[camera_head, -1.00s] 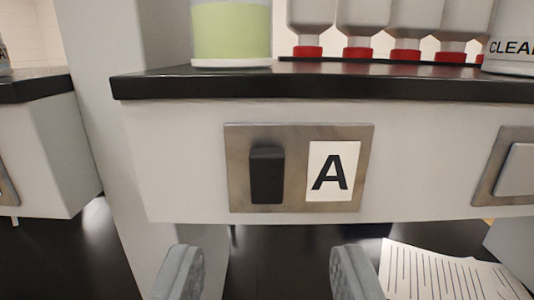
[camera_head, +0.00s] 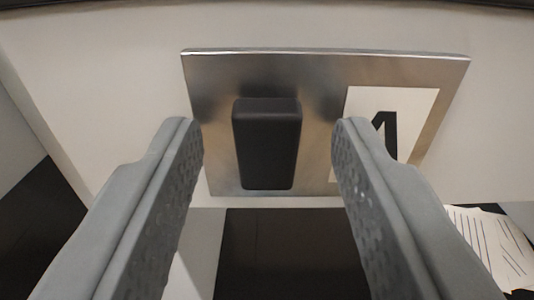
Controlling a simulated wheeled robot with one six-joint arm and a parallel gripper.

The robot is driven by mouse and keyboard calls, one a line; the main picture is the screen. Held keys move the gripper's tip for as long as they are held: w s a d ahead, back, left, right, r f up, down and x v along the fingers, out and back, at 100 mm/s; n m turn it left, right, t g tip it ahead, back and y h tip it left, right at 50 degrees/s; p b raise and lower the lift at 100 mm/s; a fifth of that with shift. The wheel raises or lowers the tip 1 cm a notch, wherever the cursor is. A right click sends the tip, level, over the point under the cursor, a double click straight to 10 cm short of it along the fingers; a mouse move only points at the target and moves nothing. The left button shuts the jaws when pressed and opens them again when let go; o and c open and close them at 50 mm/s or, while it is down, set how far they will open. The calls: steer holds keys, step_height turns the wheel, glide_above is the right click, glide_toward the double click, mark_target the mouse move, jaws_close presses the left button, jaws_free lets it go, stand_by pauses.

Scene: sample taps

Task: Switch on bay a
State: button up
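A black rocker switch (camera_head: 267,145) sits on a brushed metal plate (camera_head: 225,75) on the white front panel under the counter. A white label with a black letter A (camera_head: 412,100) is on the plate's right side, its lower left part covered by my right finger. My gripper (camera_head: 267,150) is open and empty. Its two grey fingers are on either side of the switch, with a gap to it on both sides. I cannot tell whether the fingertips touch the plate.
The dark counter edge (camera_head: 270,5) runs along the top of the view. Printed paper sheets (camera_head: 495,245) lie at the lower right. The white panel (camera_head: 100,80) around the plate is clear.

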jaws_close()
steer(key=shift+w+r+g, duration=0.1)
steer(key=shift+r+g, duration=0.15)
steer(key=shift+g, duration=0.35)
steer(key=shift+o, duration=0.4)
jaws_free()
steer(key=s+r, duration=0.2)
steer(key=s, duration=1.5)
steer(key=shift+s, duration=0.15)
steer(key=shift+r, duration=0.1)
